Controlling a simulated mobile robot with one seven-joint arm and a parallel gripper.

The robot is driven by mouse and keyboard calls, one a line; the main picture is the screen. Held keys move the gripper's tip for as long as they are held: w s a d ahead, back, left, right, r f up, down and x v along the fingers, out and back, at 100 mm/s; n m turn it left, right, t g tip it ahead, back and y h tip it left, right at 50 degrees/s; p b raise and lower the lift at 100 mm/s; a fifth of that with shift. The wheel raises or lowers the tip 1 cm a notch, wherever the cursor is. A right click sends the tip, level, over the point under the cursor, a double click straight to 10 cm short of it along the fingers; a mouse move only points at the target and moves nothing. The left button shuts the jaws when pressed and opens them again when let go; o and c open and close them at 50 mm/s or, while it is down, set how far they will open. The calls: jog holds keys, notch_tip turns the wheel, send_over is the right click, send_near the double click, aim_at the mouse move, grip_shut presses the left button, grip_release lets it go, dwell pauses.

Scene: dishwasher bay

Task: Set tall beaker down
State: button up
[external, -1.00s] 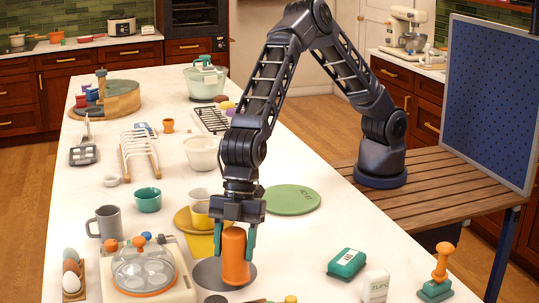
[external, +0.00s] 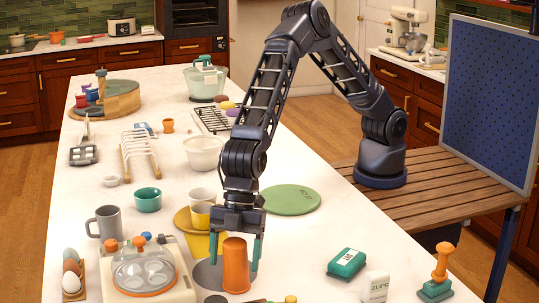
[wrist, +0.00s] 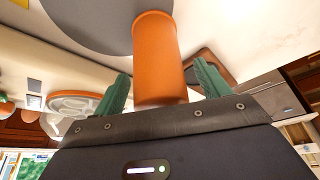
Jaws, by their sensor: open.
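The tall beaker (external: 236,266) is a plain orange cylinder standing upright near the front of the white counter, at the edge of a dark grey round plate (external: 206,272). My gripper (external: 235,255) is above and around it, pointing down, with one green finger on each side. The fingers are spread, with a gap to the beaker. In the wrist view the beaker (wrist: 160,60) shows between the two open fingers (wrist: 162,90), and the grey plate (wrist: 95,15) shows beside it. The external view does not show whether the beaker's base overlaps the plate's rim.
An egg cooker (external: 146,272) with a clear lid stands close on the left. A green round board (external: 291,198) is behind right.

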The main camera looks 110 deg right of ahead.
jog(key=v, duration=1.2)
jog(key=s+d+r+m+t+h, duration=0.15)
jog(key=s+d+r, duration=0.35)
jog(key=d, duration=0.5)
jog(key=s+d+r+m+h, duration=0.15)
jog(key=s+d+r, duration=0.35)
jog(key=d, duration=0.6)
jog(key=s+d+r+m, duration=0.2)
jog(key=s+d+r, duration=0.3)
jog(key=d, duration=0.5)
jog(key=s+d+f+m, duration=0.2)
jog(key=s+d, duration=0.7)
jog(key=s, duration=0.5)
jog(key=s+d+f+m, duration=0.2)
jog(key=s+d+m, duration=0.2)
jog(key=s+d, duration=0.6)
jog(key=s, duration=0.3)
jog(key=shift+s+d+t+h, duration=0.3)
jog(key=shift+s+t, duration=0.05)
jog(key=shift+s, duration=0.05)
